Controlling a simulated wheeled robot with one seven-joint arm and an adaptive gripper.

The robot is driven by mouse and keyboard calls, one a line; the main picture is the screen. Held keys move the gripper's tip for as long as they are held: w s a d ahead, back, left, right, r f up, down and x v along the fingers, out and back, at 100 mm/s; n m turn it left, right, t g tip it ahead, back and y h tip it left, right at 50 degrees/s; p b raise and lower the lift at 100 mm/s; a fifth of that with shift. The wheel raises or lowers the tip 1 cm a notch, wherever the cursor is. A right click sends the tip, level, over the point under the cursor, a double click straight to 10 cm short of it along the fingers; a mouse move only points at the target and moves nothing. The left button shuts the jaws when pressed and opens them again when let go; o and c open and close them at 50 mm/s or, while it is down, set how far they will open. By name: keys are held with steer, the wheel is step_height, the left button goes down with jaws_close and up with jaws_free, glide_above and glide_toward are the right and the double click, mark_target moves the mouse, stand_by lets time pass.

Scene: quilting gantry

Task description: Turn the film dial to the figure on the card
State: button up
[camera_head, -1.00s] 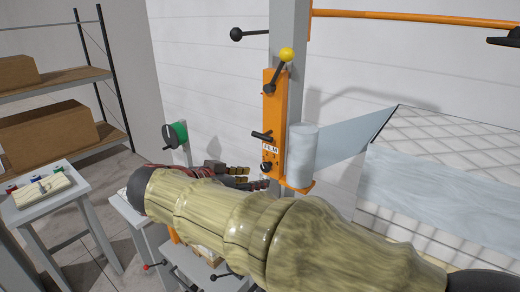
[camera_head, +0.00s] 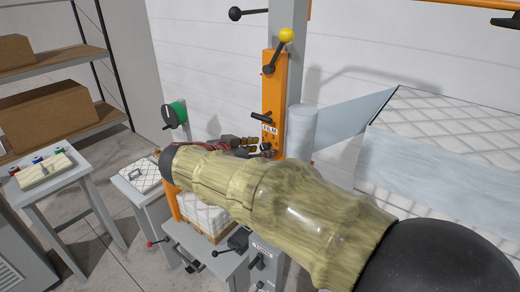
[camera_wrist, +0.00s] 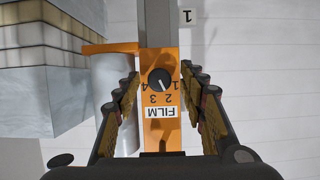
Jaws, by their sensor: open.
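The film dial (camera_wrist: 160,79) is a round black knob with a white pointer line on an orange panel (camera_wrist: 155,136). The FILM label (camera_wrist: 160,112) and figures 1 to 4 appear upside down in the wrist view. The pointer slants down and right, toward the 2. A white card (camera_wrist: 188,17) with a 1 shows beyond the panel, beside the grey post. My gripper (camera_wrist: 160,82) is open, its fingers on either side of the dial with gaps. In the head view my gripper (camera_head: 253,145) is at the panel's lower end, partly hiding the dial.
A clear film roll (camera_head: 301,130) stands right beside the panel, its film running to a quilted mattress (camera_head: 450,125).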

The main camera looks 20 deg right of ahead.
steer(key=shift+c, duration=0.5)
jaws_close()
steer(key=n+b, duration=0.1)
steer(key=n+g+h+b, duration=0.1)
steer(key=shift+w+a+f+n, duration=0.1)
steer(key=shift+n, duration=0.2)
steer(key=n+g+h, duration=0.1)
steer(key=n, duration=0.1)
steer(key=n+g+h, duration=0.1)
steer(key=n, duration=0.1)
steer(key=shift+w+a+h+p, duration=0.1)
steer(key=shift+h+p, duration=0.2)
stand_by(0.3)
stand_by(0.3)
